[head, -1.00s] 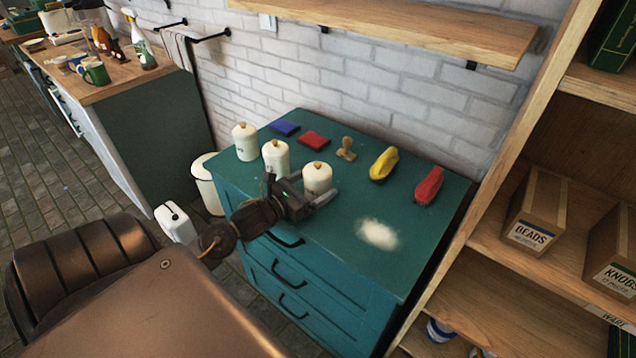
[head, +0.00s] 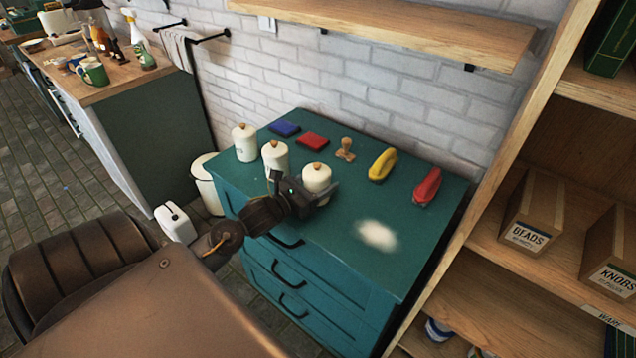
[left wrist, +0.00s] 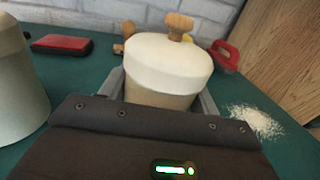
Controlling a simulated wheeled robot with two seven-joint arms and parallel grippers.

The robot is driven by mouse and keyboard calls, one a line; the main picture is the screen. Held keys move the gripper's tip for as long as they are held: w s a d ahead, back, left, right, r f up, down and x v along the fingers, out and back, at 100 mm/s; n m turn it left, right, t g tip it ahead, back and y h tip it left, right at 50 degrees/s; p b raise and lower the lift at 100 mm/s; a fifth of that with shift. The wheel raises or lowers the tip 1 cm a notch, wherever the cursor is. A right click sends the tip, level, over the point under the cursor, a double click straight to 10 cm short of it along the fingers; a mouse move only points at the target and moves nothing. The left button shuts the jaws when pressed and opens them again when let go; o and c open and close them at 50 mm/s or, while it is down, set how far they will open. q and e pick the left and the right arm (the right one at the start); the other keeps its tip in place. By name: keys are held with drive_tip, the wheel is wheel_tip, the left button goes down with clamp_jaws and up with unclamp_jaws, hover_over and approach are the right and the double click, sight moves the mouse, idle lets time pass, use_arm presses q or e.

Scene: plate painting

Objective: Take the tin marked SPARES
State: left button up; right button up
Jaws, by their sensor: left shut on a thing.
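Three cream tins with wooden knobs stand in a row on the teal cabinet (head: 400,257): the left tin (head: 244,143), the middle tin (head: 275,156) and the right tin (head: 317,176). My left gripper (head: 318,190) is shut on the right tin, with a finger on either side of it. In the left wrist view the same tin (left wrist: 165,68) stands upright between the two grey fingers, its lower part hidden by the gripper body. No marking can be read on the held tin. Part of the middle tin (left wrist: 15,85) shows at the left there. My right gripper is not in view.
A blue pad (head: 285,128), a red pad (head: 312,139), a wooden stamp (head: 345,150), a yellow brush (head: 382,165) and a red brush (head: 427,187) lie behind. White powder (head: 377,235) lies to the right. A wooden shelf unit (head: 470,285) borders the cabinet's right.

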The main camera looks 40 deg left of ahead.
sight(319, 173)
use_arm(q)
drive_tip(key=shift+r, duration=0.2)
drive_tip(key=shift+r+b, duration=0.35)
drive_tip(key=shift+r, duration=0.2)
drive_tip(key=shift+s+d+r+b, duration=0.1)
drive_tip(key=shift+r+b, duration=0.2)
drive_tip(key=shift+r, duration=0.65)
drive_tip(key=s+d+r+p, duration=0.6)
drive_tip(key=s+r, duration=0.3)
drive_tip(key=s, duration=0.3)
drive_tip(key=shift+d+r+p, duration=0.3)
drive_tip(key=shift+r, duration=0.05)
